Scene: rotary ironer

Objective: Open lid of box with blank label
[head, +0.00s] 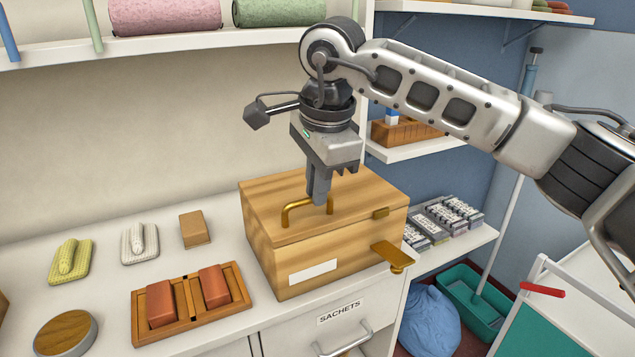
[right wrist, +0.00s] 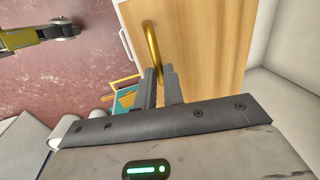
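A wooden box (head: 330,255) with a blank white label (head: 313,272) on its front stands on the white counter. Its lid (head: 270,200) lies flat and closed, with a brass arched handle (head: 291,209) on top. The handle also shows in the right wrist view (right wrist: 151,42). My right gripper (head: 320,198) points down over the lid. Its two fingers (right wrist: 160,75) are close together with the handle's bar between them, so it looks shut on the handle. The fingers hide part of the handle. My left gripper is not in view.
A wooden tray (head: 140,324) with two reddish blocks sits left of the box. Soap-like pieces (head: 140,243) lie behind it. A brass tab (head: 393,257) sticks out at the box's right. A shelf with rolled towels (head: 165,14) hangs above, behind my right arm.

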